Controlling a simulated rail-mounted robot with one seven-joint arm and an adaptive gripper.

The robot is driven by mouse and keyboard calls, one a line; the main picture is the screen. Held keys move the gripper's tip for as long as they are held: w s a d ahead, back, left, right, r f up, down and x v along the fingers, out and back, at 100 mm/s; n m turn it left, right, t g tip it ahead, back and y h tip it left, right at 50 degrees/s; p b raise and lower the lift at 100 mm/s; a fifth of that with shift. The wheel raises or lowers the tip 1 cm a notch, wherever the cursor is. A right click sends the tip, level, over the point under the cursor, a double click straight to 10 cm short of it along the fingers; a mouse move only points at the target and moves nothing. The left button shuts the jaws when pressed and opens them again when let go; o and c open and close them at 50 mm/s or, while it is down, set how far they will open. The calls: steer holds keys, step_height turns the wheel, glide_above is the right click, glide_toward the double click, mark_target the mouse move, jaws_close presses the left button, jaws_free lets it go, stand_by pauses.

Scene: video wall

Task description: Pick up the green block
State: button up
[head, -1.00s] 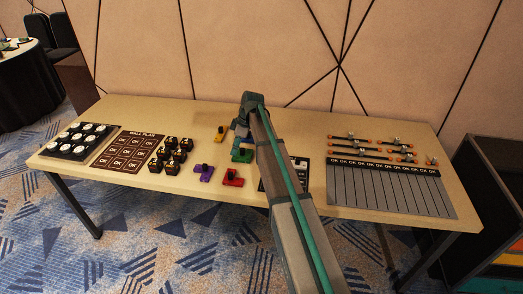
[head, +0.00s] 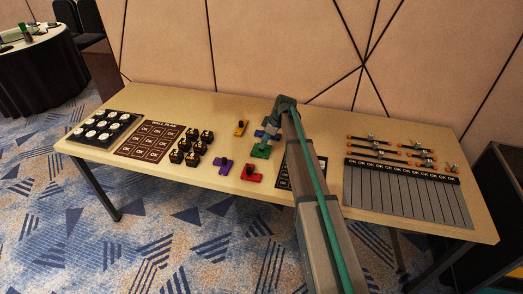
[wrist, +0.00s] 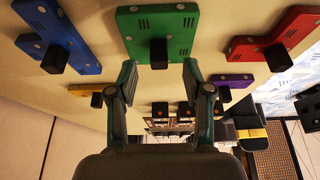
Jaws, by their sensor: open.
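The green block (head: 261,151) lies on the table, just left of my arm in the head view. It has a black knob on top. In the wrist view, the green block (wrist: 140,22) is at the top centre, with its knob (wrist: 159,53) lined up with the gap between my fingers. My gripper (wrist: 160,78) is open and empty, its two fingers apart and pointing towards the green block. The fingers do not appear to touch it. In the head view the fingers are hard to make out beside the arm's end.
Blue (head: 270,130), yellow (head: 240,128), purple (head: 216,168) and red (head: 251,174) knobbed blocks lie around the green one. Several black pieces (head: 191,157) and a brown board (head: 149,140) are to the left. A grey slotted panel (head: 405,193) lies right.

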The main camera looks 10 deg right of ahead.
steer(key=shift+p+x, duration=0.45)
steer(key=shift+x, duration=1.3)
jaws_close()
